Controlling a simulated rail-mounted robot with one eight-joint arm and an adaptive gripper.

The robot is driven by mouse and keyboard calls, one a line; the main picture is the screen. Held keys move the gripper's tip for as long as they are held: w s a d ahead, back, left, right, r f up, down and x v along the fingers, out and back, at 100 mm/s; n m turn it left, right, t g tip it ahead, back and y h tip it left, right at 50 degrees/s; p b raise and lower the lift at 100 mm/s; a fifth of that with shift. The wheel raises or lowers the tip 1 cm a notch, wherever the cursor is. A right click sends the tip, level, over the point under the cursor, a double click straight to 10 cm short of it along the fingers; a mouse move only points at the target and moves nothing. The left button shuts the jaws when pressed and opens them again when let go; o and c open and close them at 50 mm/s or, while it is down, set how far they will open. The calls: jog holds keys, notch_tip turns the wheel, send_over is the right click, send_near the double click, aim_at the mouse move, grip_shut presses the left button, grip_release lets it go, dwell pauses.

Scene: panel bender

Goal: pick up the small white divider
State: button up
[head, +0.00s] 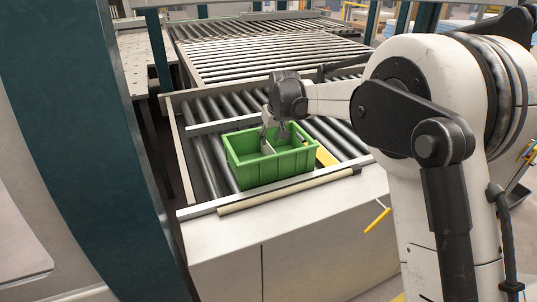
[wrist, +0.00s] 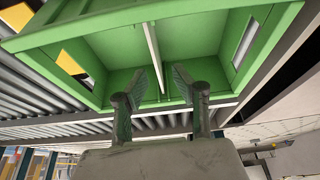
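The green crate (head: 262,175) stands on the roller conveyor. The small white divider (head: 267,147) stands inside it as a thin upright plate across the middle; the wrist view shows it edge-on (wrist: 154,53). My gripper (head: 273,133) points down into the crate. In the wrist view my gripper (wrist: 159,80) is open, with one finger on each side of the divider's near end. A gap shows between each finger and the divider, and I see no clear contact. The divider's lower part is hard to make out.
A pale bar (head: 285,191) runs along the conveyor's front edge. A dark teal post (head: 75,120) stands at left.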

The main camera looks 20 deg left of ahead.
aim_at(268, 154)
jog(key=x, duration=0.5)
jog(key=shift+w+f, duration=0.1)
jog(key=shift+d+p+x, duration=0.1)
jog(key=shift+p+x, duration=0.4)
jog(key=shift+x, duration=0.85)
jog(key=shift+d+p+x, duration=0.15)
jog(key=shift+p+x, duration=0.3)
jog(key=shift+x, duration=0.9)
jog(key=shift+w, duration=0.1)
grip_shut()
